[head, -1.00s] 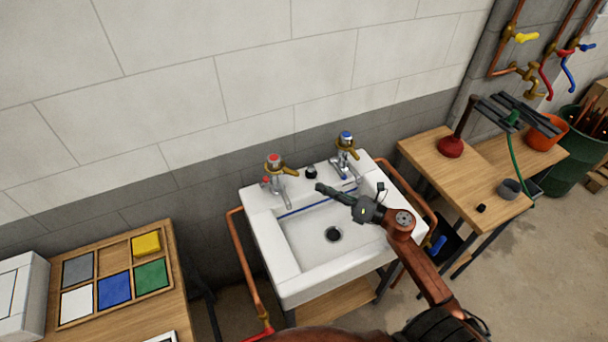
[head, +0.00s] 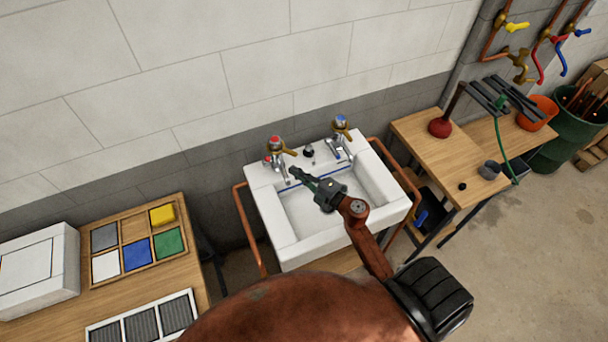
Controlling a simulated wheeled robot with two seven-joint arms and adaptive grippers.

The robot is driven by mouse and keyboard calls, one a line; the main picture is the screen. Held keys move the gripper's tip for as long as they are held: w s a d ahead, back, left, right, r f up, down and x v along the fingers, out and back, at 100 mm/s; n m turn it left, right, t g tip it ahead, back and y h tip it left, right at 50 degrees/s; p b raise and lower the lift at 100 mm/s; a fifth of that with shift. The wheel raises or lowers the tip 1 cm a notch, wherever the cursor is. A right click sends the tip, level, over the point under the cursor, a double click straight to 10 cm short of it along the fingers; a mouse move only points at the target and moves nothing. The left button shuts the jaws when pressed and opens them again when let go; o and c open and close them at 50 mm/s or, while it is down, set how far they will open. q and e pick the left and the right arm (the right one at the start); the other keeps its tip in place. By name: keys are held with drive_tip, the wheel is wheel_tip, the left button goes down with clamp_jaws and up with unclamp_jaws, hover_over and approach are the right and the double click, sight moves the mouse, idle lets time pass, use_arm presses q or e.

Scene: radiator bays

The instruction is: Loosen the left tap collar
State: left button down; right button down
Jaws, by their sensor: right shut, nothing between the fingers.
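The left tap (head: 275,160) stands upright at the back left of the white sink (head: 290,252), with a red-marked top. A brass collar with a lug pointing right (head: 283,151) sits around it below the top. The right tap (head: 339,140) has a blue-marked top and a similar brass collar (head: 342,129). My right gripper (head: 293,173) is shut and empty, its fingertips pointing up-left over the sink's back edge, just below and right of the left tap in the picture. A small gap seems to show; exact depth is hard to judge. My left gripper is not in view.
A dark knob (head: 308,150) stands between the taps. Copper pipes (head: 249,230) run beside the sink. A wooden bench (head: 410,128) with a red plunger (head: 440,128) stands right; a table with a tray of coloured tiles (head: 135,229) stands left.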

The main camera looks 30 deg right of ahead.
sight(283, 149)
drive_tip(key=x, duration=0.4)
drive_tip(key=w+d, duration=0.2)
drive_tip(key=d, duration=0.1)
drive_tip(key=shift+w+d+f, duration=0.15)
drive_tip(key=shift+d+f, duration=0.05)
drive_tip(key=shift+f, duration=0.2)
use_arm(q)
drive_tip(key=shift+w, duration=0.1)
